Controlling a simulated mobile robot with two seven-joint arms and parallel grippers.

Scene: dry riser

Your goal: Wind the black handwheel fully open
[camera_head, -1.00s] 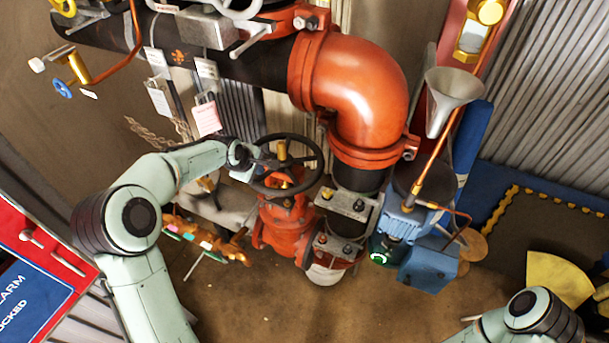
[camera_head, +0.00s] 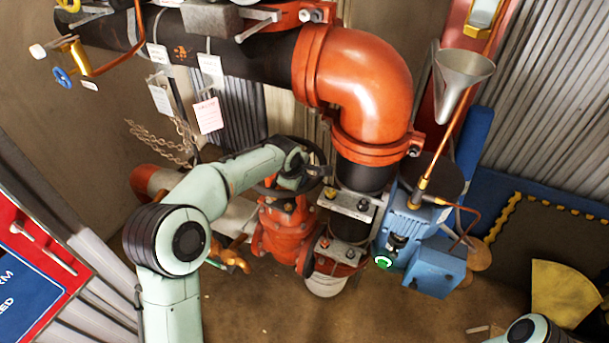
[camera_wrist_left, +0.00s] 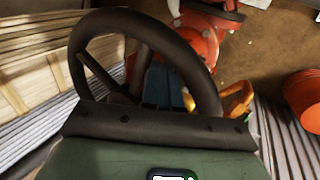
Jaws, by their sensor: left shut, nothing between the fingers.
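The black handwheel (camera_head: 268,189) sits on top of the red valve body (camera_head: 285,232) in the head view, with much of it hidden behind my left forearm. Its dark rim arches across the left wrist view (camera_wrist_left: 140,22), with a spoke at its left. My left gripper (camera_head: 313,177) is at the wheel's right part in the head view, shut with nothing between its fingers. In the wrist view, blue-grey finger-like shapes (camera_wrist_left: 163,84) show within the ring. I cannot tell whether they touch rim or spoke. My right gripper is out of view.
The orange elbow pipe (camera_head: 365,80) and bolted clamp (camera_head: 350,207) stand close right of the wheel. A blue pump unit (camera_head: 435,270) and a grey funnel (camera_head: 462,68) are farther right. Tags (camera_head: 208,115) hang behind my arm. The floor in front is clear.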

